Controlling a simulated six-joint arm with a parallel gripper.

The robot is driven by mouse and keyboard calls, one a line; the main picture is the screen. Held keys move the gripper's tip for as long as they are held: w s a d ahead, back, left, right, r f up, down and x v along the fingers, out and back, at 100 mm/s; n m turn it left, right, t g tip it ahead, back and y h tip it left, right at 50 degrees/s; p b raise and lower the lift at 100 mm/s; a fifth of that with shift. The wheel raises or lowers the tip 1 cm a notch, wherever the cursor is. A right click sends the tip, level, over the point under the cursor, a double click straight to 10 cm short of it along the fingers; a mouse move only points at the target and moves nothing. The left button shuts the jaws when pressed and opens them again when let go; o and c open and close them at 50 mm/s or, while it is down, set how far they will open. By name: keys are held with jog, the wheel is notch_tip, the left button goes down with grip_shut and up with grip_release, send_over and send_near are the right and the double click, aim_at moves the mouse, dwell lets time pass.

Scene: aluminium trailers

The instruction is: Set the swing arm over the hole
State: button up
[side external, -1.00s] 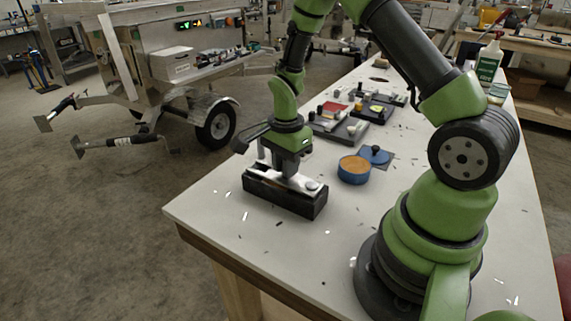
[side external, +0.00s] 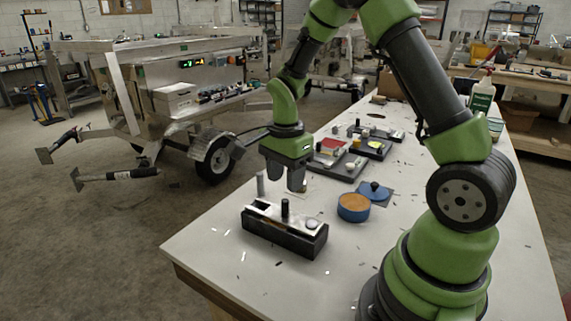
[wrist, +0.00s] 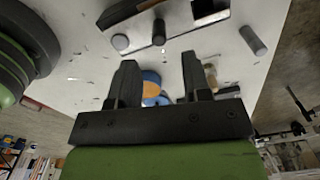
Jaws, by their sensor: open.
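A long black block (side external: 277,238) lies near the front left of the table. A bright metal strip, seemingly the swing arm (side external: 268,212), lies along its top with an upright black peg (side external: 285,209) in the middle. A round silver disc (side external: 312,225) sits at the right end. My gripper (side external: 297,188) is open and empty, above and behind the block. The wrist view shows both fingers (wrist: 160,66) apart, with the block (wrist: 135,14) beyond them.
A round blue tin with an orange top (side external: 353,207) stands right of the block, beside a blue piece with a black knob (side external: 375,191). Dark trays with small parts (side external: 342,163) lie farther back. Small shiny bits are scattered on the table.

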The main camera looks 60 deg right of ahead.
aim_at(285, 201)
notch_tip(285, 201, up, 3)
jog(key=shift+r, duration=0.15)
jog(key=shift+a+r, duration=0.1)
jog(key=shift+r, duration=0.15)
jog(key=s+a+r+n+t+y, duration=0.2)
jog(key=s+a+r+n+t, duration=0.5)
jog(key=s+a+r+n, duration=0.3)
jog(key=s+r+n, duration=0.4)
jog(key=n, duration=0.2)
jog(key=shift+s+a, duration=0.25)
jog(key=shift+a, duration=0.1)
